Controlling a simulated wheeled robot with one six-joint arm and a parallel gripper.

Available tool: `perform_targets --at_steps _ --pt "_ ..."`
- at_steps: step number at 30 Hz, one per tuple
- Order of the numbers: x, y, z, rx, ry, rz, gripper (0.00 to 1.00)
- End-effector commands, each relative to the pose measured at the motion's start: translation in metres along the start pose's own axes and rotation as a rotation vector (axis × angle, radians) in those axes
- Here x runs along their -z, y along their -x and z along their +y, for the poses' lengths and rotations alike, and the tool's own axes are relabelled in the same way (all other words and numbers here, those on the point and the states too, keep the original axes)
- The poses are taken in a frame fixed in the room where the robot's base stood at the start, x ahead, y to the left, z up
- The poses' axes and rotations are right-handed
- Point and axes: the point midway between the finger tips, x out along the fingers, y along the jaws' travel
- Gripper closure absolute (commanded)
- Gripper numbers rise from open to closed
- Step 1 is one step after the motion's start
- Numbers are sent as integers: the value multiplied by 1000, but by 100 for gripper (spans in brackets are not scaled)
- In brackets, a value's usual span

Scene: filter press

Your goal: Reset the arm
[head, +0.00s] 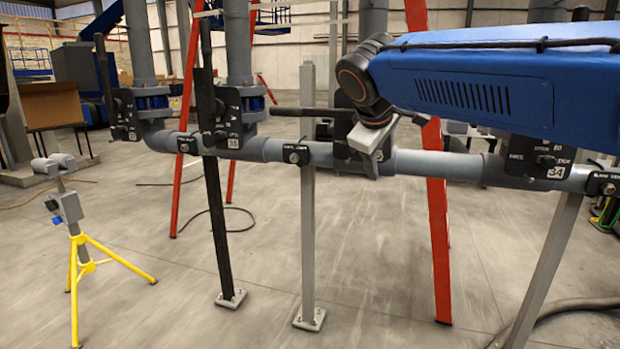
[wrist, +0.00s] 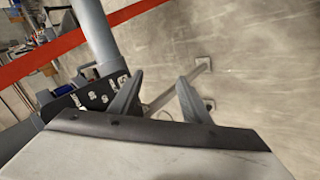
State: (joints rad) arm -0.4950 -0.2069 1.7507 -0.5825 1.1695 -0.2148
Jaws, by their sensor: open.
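My gripper (head: 372,150) hangs from the end of my blue arm at the upper right of the head view, in front of the grey horizontal pipe (head: 430,163). Its fingers are mostly hidden there behind its pale housing. In the wrist view my gripper (wrist: 158,95) shows two dark fingers spread apart with nothing between them. A grey vertical pipe and a black labelled valve plate (wrist: 92,95) lie beyond the left finger. I cannot tell whether the gripper touches the pipework.
Black valve handles (head: 204,70) stand up along the pipe. Red posts (head: 437,210) and grey supports (head: 308,240) rise around it. A yellow tripod stand (head: 80,250) is at the left. The concrete floor in front is mostly clear, with a hose at the lower right.

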Motion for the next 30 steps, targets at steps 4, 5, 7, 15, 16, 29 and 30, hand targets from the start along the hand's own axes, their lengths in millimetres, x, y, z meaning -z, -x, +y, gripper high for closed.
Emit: perform_targets --at_steps 4,5,7,15,16,29,30 --pt "-73 -12 -21 69 -123 -27 57" --pt "-87 -15 -26 83 -149 -32 57" --pt "-117 -20 -40 114 -209 -43 57" --pt "-225 -37 -111 224 -459 -81 57" --pt "-236 -39 -120 234 -489 -86 57" --pt "-335 -62 -234 341 -836 -121 57" --pt "-338 -63 -238 345 -850 -121 57"
